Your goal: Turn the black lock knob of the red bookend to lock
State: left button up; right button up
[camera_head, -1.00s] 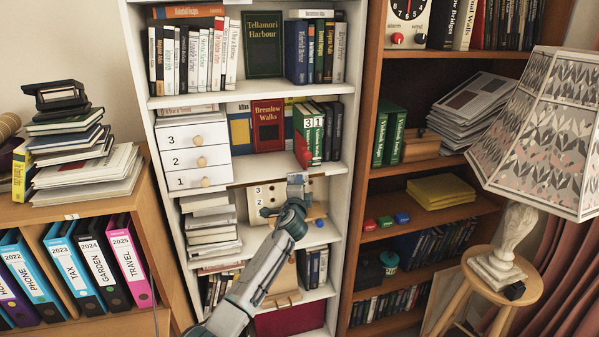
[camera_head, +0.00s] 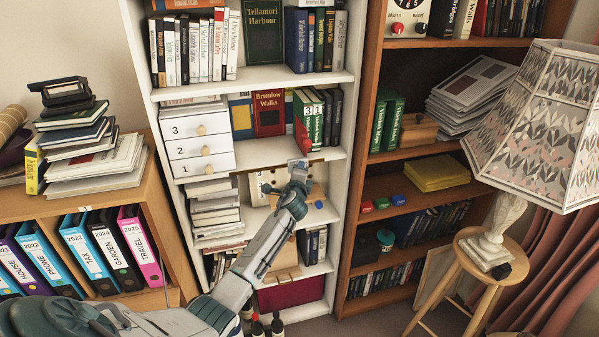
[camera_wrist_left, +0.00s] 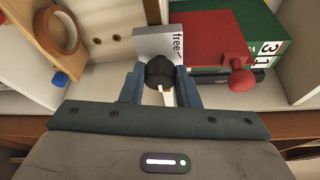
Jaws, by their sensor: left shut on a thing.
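The black lock knob (camera_wrist_left: 160,72) is between the fingers of my left gripper (camera_wrist_left: 161,88), which is shut on it in the left wrist view. A white stripe runs from the knob toward the camera. Behind it is a grey plate (camera_wrist_left: 152,42) marked "free", with a short line beside the word. The red bookend (camera_wrist_left: 212,42) is just right of it, with a red round knob (camera_wrist_left: 240,78). In the head view my left gripper (camera_head: 299,166) reaches the shelf edge below the red bookend (camera_head: 301,138); the black knob is hidden there. My right gripper is not in view.
Green books (camera_head: 318,118) numbered 3 and 1 stand beside the bookend. A white drawer unit (camera_head: 199,143) stands left on the same shelf. Below are a pegboard (camera_head: 266,187) and stacked books (camera_head: 214,206). A lamp (camera_head: 540,125) stands at right.

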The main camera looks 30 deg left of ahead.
pick_arm(q)
jog(key=o, duration=1)
jog(key=shift+c, duration=0.2)
jog(key=shift+d, duration=0.1)
jog(key=f+b+v, duration=0.1)
jog(key=b+v, duration=0.1)
jog(key=v, duration=0.8)
jog(key=shift+s+d+r, duration=0.15)
jog(key=shift+s+r, duration=0.2)
jog(key=shift+r, duration=0.15)
